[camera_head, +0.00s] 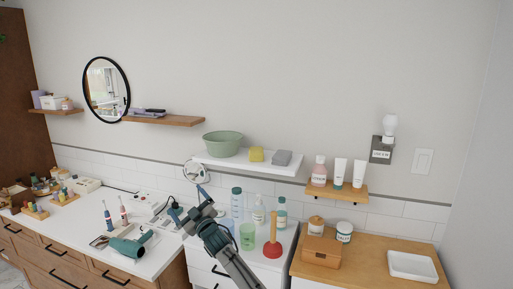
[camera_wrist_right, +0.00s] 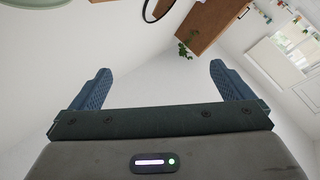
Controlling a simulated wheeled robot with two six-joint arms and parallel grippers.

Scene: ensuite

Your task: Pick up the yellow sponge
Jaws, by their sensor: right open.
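The yellow sponge (camera_head: 257,155) lies on a white wall shelf (camera_head: 288,168), between a green bowl (camera_head: 223,143) on its left and a grey block (camera_head: 282,157) on its right. My right gripper (camera_head: 187,204) is in front of the counter, below and to the left of the sponge and apart from it. In the right wrist view its two blue fingers (camera_wrist_right: 160,72) are spread wide with nothing between them. The sponge does not show in that view. My left gripper is not in view.
Bottles (camera_head: 281,213), cups and a red plunger (camera_head: 272,249) stand below the shelf. A round mirror (camera_head: 196,172) is behind my right gripper. A wooden shelf (camera_head: 337,189) with several toiletries is at right. The wall above the white shelf is clear.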

